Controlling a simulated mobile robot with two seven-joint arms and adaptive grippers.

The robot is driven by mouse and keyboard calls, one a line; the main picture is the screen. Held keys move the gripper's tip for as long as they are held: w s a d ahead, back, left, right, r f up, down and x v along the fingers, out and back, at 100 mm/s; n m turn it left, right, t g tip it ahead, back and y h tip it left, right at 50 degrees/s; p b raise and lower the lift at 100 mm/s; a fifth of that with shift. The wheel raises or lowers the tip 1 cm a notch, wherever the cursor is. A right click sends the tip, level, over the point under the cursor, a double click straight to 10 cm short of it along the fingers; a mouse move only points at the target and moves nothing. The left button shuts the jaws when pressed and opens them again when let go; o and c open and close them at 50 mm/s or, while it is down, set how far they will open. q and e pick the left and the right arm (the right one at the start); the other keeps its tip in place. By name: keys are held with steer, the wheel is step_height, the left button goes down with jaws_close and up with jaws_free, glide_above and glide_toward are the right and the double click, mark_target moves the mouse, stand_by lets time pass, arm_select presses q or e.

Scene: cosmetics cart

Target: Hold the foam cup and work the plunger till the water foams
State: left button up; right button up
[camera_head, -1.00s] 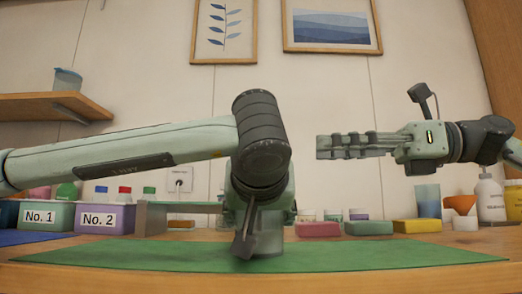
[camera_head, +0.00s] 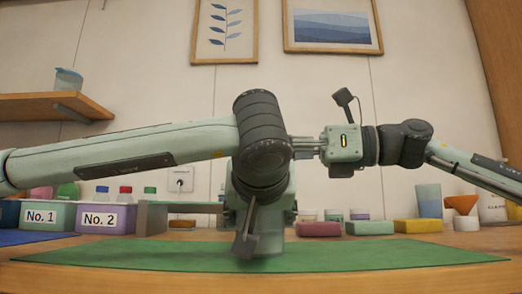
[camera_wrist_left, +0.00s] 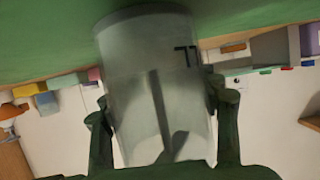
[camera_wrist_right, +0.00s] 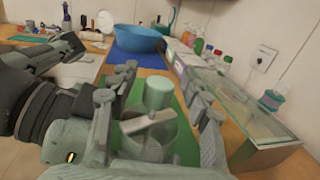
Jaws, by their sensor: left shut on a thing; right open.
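The foam cup (camera_wrist_left: 155,90) is a clear, cloudy cylinder with a plunger rod (camera_wrist_left: 160,105) inside. In the head view its lower part (camera_head: 268,246) stands on the green mat, mostly hidden by my left arm. My left gripper (camera_wrist_left: 158,95) is shut on the cup, one finger on each side. My right gripper (camera_wrist_right: 162,86) is open. In the right wrist view a pale green plunger knob (camera_wrist_right: 158,92) shows between its fingers, above the cup. I cannot tell whether they touch it. In the head view the right fingertips are hidden behind my left arm.
The green mat (camera_head: 390,257) is clear to the right of the cup. Bins No. 1 (camera_head: 45,230) and No. 2 (camera_head: 128,219) stand at the left, with soap blocks (camera_head: 318,229) at the back. The right wrist view shows a blue bowl (camera_wrist_right: 137,42) and a glass-topped box (camera_wrist_right: 245,115).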

jaws_close()
stand_by(0.3)
steer(key=shift+f, duration=1)
jaws_free()
